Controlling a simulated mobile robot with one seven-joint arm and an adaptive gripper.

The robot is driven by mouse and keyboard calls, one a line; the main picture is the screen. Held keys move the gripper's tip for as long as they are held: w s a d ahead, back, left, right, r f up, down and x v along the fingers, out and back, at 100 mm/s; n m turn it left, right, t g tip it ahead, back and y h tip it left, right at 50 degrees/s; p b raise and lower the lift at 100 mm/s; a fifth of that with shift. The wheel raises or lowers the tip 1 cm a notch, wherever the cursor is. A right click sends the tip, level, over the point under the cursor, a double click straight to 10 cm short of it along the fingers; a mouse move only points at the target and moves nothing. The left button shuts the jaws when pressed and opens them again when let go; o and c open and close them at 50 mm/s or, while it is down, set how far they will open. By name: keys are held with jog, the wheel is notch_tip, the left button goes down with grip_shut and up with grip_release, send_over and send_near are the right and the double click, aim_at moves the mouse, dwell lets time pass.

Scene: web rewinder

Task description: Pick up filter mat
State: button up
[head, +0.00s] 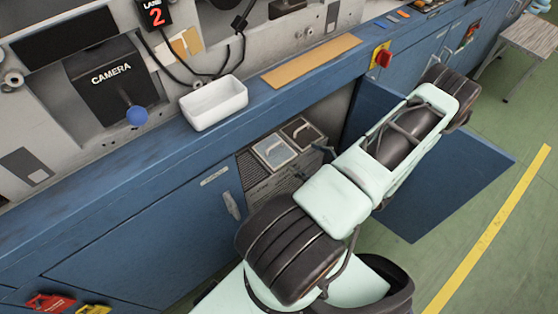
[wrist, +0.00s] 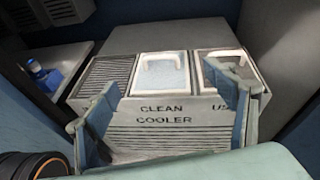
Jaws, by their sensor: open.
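A grey cooler unit (wrist: 180,143) marked "CLEAN COOLER" stands inside the open blue cabinet. A pale, bluish-white filter mat (wrist: 160,76) lies in the framed compartment above the word "CLEAN"; it also shows in the head view (head: 273,151). A second framed compartment (wrist: 222,64) to its right has a label starting "US", the rest hidden by my finger. My gripper (wrist: 176,84) is open, its fingers spread in front of the cooler, with nothing visible between them. In the head view my arm reaches into the cabinet and the gripper is mostly hidden.
A dark slatted vent (wrist: 101,78) lies left of the pale mat. The open blue cabinet door (head: 455,185) stands to the right. A white bin (head: 214,104) sits on the ledge above. A small bottle (wrist: 38,72) stands left of the cooler in the wrist view.

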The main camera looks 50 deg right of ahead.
aim_at(274, 146)
jog(key=w+f+m+b, duration=0.1)
jog(key=w+f, duration=0.1)
jog(key=w, duration=0.1)
jog(key=w+f+t+h+b, duration=0.1)
jog(key=w+f+b, duration=0.1)
jog(key=w, duration=0.1)
jog(key=w+f+m+b, duration=0.1)
jog(key=w+f, duration=0.2)
jog(key=shift+w+a+m+t+h+b, duration=0.1)
jog(key=shift+w+m+t+h+b, duration=0.1)
jog(key=shift+m+t+h+b, duration=0.15)
jog(key=x, duration=0.1)
jog(key=b+x, duration=0.1)
jog(key=x, duration=0.3)
jog(key=shift+w+a+b, duration=0.1)
jog(key=shift+a+b, duration=0.1)
jog(key=shift+b, duration=0.15)
jog(key=shift+r, duration=0.1)
jog(key=shift+c, duration=0.2)
jog(key=c, duration=1.3)
